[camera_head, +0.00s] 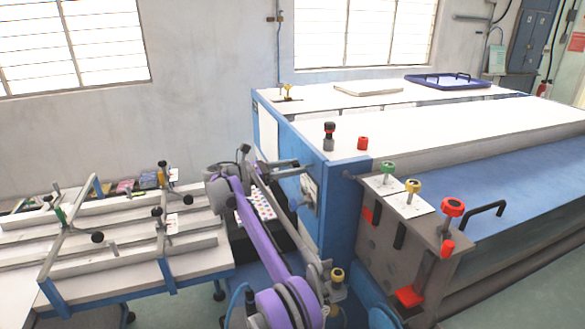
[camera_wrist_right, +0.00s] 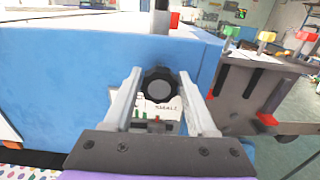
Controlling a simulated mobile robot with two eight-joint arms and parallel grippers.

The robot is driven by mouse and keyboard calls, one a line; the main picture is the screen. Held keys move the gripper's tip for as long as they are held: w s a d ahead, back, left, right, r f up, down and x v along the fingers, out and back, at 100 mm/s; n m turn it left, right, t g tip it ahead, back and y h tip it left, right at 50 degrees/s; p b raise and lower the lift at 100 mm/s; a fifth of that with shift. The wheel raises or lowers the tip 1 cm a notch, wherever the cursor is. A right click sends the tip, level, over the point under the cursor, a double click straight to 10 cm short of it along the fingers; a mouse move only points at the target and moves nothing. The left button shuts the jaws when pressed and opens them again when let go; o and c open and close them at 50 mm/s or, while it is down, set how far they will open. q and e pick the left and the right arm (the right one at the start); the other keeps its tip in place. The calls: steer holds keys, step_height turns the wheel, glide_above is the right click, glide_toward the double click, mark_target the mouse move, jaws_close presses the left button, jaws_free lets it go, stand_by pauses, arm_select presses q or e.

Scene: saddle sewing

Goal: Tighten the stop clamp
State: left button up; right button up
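A black round knob (camera_wrist_right: 160,88) shows in the right wrist view, in front of a small white plate with writing (camera_wrist_right: 166,107) on the blue end face of a machine. I take it for the stop clamp's knob, but its lettering is too small to read. My right gripper (camera_wrist_right: 160,72) is open, with one finger to each side of the knob. I cannot tell whether the fingers touch it. In the head view the right gripper (camera_head: 303,168) reaches to the blue end face, and the knob is hard to make out there. My left gripper is not in view.
A grey bracket (camera_head: 400,250) with green, yellow and red knobs stands right of the gripper. A black-red knob (camera_head: 329,135) and a red block (camera_head: 362,143) sit on the white top. A white table with rails and clamps (camera_head: 130,240) is at left.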

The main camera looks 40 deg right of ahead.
jaws_close()
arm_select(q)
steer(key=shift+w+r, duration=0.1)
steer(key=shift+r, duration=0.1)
arm_select(e)
steer(key=shift+m, duration=0.3)
steer(key=m+p, duration=0.1)
steer(key=m, duration=0.2)
steer(key=shift+s+m, duration=0.1)
steer(key=shift+m, duration=0.3)
steer(key=m+p, duration=0.1)
steer(key=m, duration=0.3)
steer(key=shift+m, duration=0.3)
steer(key=m+p, duration=0.1)
steer(key=m, duration=0.3)
steer(key=shift+s+f, duration=0.1)
steer(key=shift+f, duration=0.05)
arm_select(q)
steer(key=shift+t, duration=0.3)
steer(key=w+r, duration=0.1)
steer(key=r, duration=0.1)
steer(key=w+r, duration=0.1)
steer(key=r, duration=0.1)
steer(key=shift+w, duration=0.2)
arm_select(e)
steer(key=m, duration=0.7)
steer(key=shift+a+f, duration=0.1)
steer(key=shift+f, duration=0.1)
steer(key=shift+m, duration=0.3)
